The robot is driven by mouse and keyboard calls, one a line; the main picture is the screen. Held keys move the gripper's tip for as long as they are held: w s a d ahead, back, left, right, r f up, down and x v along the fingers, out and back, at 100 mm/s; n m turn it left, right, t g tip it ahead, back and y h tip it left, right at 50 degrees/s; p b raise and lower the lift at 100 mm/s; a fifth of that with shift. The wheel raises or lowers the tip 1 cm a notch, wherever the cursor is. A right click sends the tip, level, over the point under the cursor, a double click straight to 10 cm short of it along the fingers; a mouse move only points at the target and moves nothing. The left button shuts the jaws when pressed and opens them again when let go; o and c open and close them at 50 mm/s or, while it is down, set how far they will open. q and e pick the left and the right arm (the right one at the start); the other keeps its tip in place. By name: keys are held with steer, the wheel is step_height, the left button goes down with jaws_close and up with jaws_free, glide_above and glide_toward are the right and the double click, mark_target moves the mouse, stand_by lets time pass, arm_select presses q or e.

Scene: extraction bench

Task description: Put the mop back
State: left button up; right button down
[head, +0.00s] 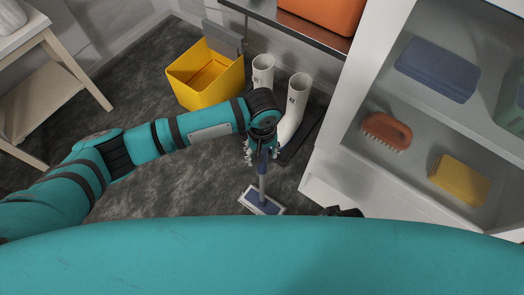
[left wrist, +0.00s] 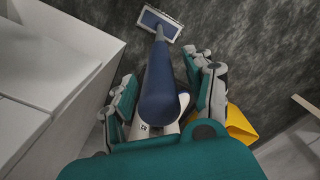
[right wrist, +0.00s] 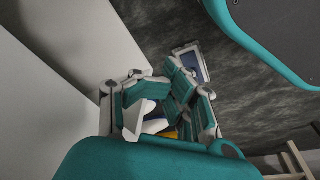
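The mop has a blue handle and a flat blue-and-white head (head: 262,200) low over or on the dark floor in the head view. My left gripper (head: 262,150) is at the handle, above the head. In the left wrist view the handle (left wrist: 158,75) passes between the fingers of the left gripper (left wrist: 165,85), which stand apart with gaps on both sides. My right gripper (right wrist: 165,85) has its fingertips together and seems empty; the mop head (right wrist: 190,62) shows beyond it. In the head view only a dark bit of it (head: 343,211) shows.
A yellow bucket (head: 205,92) with a grey wringer and two white boots (head: 292,108) on a dark mat stand behind my left arm. At right is a white cabinet (head: 350,180) with a brush (head: 386,131) and sponges. A small table (head: 50,95) stands at left.

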arm_select(q)
steer(key=shift+r, duration=0.2)
step_height(320, 180, up, 10)
steer(key=p, duration=0.3)
steer(key=shift+r, duration=0.95)
arm_select(e)
steer(key=s+f, duration=0.6)
steer(key=f, duration=0.2)
steer(key=shift+s+d+f+g, duration=0.25)
steer(key=shift+d+f+g, duration=0.1)
steer(key=shift+d+g, duration=0.1)
